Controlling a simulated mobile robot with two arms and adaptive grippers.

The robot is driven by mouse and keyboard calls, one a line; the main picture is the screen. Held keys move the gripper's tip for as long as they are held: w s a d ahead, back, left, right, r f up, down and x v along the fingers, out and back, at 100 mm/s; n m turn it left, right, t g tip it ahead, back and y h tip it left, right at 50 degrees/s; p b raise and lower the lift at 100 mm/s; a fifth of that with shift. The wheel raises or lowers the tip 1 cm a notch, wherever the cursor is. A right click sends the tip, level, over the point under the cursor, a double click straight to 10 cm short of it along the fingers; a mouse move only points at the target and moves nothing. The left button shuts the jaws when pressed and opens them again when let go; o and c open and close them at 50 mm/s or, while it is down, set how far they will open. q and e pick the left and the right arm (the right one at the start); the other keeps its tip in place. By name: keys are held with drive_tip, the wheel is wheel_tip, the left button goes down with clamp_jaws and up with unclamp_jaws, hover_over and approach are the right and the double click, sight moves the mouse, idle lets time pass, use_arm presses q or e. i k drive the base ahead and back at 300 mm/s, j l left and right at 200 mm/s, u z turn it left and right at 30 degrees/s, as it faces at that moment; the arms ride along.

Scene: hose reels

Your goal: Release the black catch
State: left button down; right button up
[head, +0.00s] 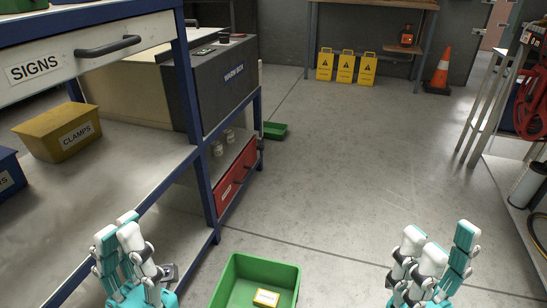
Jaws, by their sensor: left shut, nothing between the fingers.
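I cannot pick out a black catch for certain in the head view. A red hose reel (534,104) is cut off at the right edge, and any catch on it is too small or hidden to tell. My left gripper (121,233) is at the lower left, in front of the blue-framed bench, with its fingers shut and empty. My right gripper (442,250) is at the lower right over bare floor, fingers spread open with nothing between them. Both are well apart from the reel.
A green bin (228,287) holding a small yellow box (266,297) is between my grippers. The bench at left carries a yellow clamps bin (58,130) and a grey warm box (222,82). A metal rack (490,100) stands right. The middle floor is clear to the yellow signs (345,67).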

sight(261, 146)
drive_tip(key=i+l+u, duration=0.15)
drive_tip(key=l, duration=0.3)
drive_tip(key=l+u, duration=0.1)
drive_tip(key=l, duration=0.35)
drive_tip(key=i+l+u, duration=0.15)
drive_tip(key=l, duration=0.3)
drive_tip(key=i+l+u, duration=0.15)
drive_tip(key=i+l, duration=0.15)
drive_tip(key=i+l+u, duration=0.15)
drive_tip(key=i+l, duration=0.15)
drive_tip(key=l, duration=0.15)
drive_tip(key=i+l+u, duration=0.15)
drive_tip(key=i+l, duration=0.15)
drive_tip(key=i+l+u, duration=0.15)
drive_tip(key=l, duration=0.4)
drive_tip(key=i+l+u, duration=0.35)
drive_tip(key=i+l, duration=0.85)
drive_tip(key=l, duration=0.15)
